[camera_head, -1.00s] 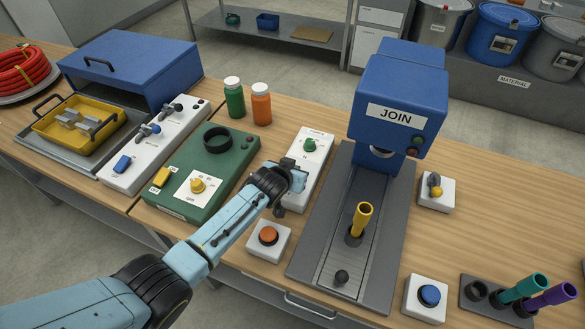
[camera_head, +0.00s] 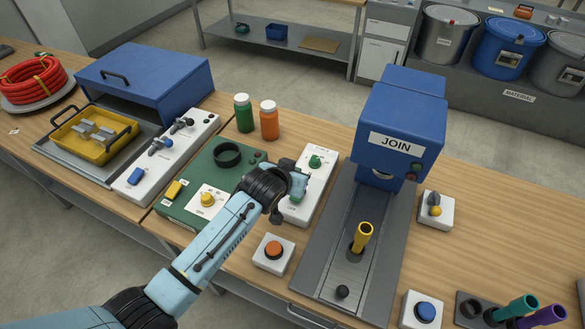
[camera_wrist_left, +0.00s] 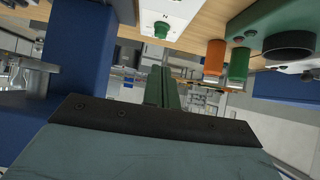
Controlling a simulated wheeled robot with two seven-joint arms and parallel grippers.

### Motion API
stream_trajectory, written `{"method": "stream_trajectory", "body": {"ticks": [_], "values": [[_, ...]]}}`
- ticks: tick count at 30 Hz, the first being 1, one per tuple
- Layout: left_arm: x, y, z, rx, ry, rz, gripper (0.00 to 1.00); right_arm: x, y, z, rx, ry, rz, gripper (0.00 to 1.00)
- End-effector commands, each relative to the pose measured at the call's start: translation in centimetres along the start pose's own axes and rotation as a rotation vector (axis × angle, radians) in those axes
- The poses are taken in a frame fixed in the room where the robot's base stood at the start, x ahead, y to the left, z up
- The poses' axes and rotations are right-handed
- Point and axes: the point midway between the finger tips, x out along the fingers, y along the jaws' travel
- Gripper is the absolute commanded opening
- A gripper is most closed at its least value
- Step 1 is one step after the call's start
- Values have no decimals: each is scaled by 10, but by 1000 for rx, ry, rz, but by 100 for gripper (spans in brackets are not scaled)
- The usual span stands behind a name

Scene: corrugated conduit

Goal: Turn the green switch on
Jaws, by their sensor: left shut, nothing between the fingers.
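A white panel (camera_head: 320,186) stands on the bench between the green box and the JOIN machine. A green round knob (camera_head: 315,162) sits near its far end; it also shows in the left wrist view (camera_wrist_left: 161,29). My left gripper (camera_head: 299,184) is shut and empty, above the near-left part of the panel, short of the knob in the head view. It hides part of the panel below it. In the left wrist view the shut fingers (camera_wrist_left: 163,88) appear apart from the knob. I cannot tell the knob's setting. My right gripper is not in view.
The JOIN machine (camera_head: 398,122) stands close on the right, with a yellow tube (camera_head: 362,236) upright on its bed. The green box (camera_head: 190,203) is close on the left. An orange button (camera_head: 274,250) lies nearer. Green (camera_head: 244,113) and orange (camera_head: 269,121) bottles stand behind.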

Motion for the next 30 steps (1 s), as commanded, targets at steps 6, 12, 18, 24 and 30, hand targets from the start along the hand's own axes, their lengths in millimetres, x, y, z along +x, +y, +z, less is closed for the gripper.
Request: {"method": "stream_trajectory", "body": {"ticks": [6,12,18,24,30], "values": [[-15,0,-5,0,0,0,0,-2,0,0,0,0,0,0],[-17,0,-6,0,0,0,0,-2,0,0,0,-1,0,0],[-17,0,-6,0,0,0,0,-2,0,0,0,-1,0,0],[-17,0,-6,0,0,0,0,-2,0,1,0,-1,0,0],[-38,-5,25,-32,-63,-9,0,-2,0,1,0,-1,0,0]]}}
